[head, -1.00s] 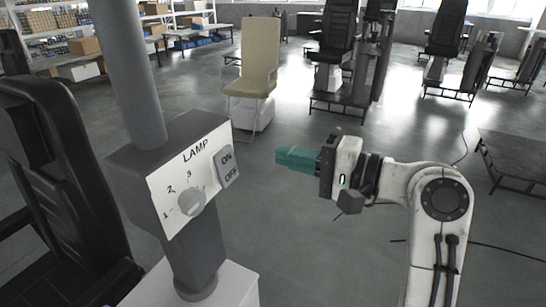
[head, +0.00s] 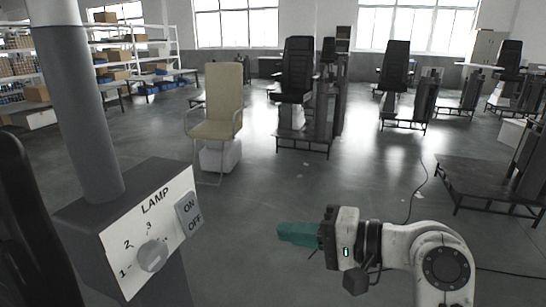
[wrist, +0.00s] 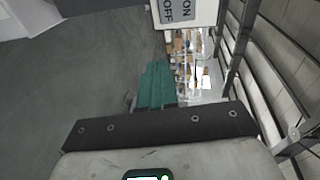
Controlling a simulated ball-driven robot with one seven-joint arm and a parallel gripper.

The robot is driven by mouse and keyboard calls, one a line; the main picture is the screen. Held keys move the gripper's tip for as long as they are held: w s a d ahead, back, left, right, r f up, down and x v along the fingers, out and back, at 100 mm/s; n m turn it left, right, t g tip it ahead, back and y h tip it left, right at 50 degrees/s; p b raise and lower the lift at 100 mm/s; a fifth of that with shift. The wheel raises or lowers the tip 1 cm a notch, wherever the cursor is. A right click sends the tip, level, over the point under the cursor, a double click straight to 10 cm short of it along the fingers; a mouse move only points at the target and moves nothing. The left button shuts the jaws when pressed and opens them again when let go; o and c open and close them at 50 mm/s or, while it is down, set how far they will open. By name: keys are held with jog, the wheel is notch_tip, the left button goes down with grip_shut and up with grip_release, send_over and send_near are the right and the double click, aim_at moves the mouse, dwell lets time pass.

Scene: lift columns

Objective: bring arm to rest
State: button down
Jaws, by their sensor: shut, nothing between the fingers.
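My gripper (head: 283,234) has teal fingers and points left at the lower middle of the head view, on my bent white arm. The fingers are closed together with nothing between them; they also show in the wrist view (wrist: 156,85). A lamp control box (head: 118,243) stands on a grey column at the left. Its white face has a round numbered knob (head: 152,255) and an ON/OFF rocker (head: 189,214). A clear gap lies between the fingers and the box. In the wrist view the rocker (wrist: 180,10) shows at the top edge.
A beige chair (head: 222,103) and a black chair (head: 297,75) stand farther back. A low dark platform (head: 490,185) is at the right, with a cable (head: 416,190) on the floor near it. Shelves with boxes line the far left. Open floor lies in the middle.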

jog(key=s+d+f+h, duration=0.3)
jog(key=s+d+f, duration=0.1)
jog(key=f, duration=0.4)
jog(key=s+d+f+g+h, duration=0.1)
jog(key=s+d+f+h, duration=0.25)
jog(key=f, duration=0.45)
jog(key=s+d+f+h, duration=0.2)
jog(key=s+d+f, duration=0.2)
jog(key=f, duration=0.5)
jog(key=s+d+f+n+g+h, duration=0.1)
jog(key=s+d+f+h, duration=0.1)
jog(key=s, duration=0.5)
jog(key=s+d+f+n+g+h, duration=0.1)
jog(key=s+d+f+g+h, duration=0.1)
jog(key=s+d+f, duration=0.2)
jog(key=s+d+f+n+g+h, duration=0.1)
jog(key=s+d+f, duration=0.3)
jog(key=s, duration=0.6)
jog(key=shift+s+d+n+g+h, duration=0.15)
jog(key=shift+d+n+g+h, duration=0.3)
jog(key=shift+d+h, duration=0.25)
jog(key=c, duration=1.8)
grip_release()
jog(key=shift+c, duration=0.2)
